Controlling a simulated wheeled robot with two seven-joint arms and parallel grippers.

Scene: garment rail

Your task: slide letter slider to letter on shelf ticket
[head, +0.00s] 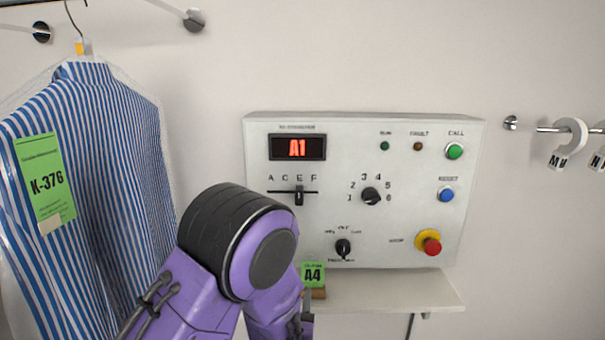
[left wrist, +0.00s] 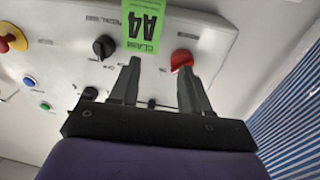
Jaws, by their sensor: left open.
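The letter slider (head: 299,198) is a small black knob on a horizontal slot in the white control panel (head: 400,240); it stands under E, in the row A, C, E, F. The green shelf ticket (head: 313,274) reads A4 and stands above the shelf; it also shows upside down in the left wrist view (left wrist: 143,25). My left gripper (left wrist: 162,64) is open with nothing between its fingers, pointing toward the panel and ticket. In the head view my purple arm mostly hides it, below the slider. My right gripper is not in view.
The display (head: 297,147) reads A1. A numbered dial (head: 371,196), a lower black knob (head: 343,247) and a red stop button (head: 432,244) are on the panel. A red knob (left wrist: 182,60) shows near my finger.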

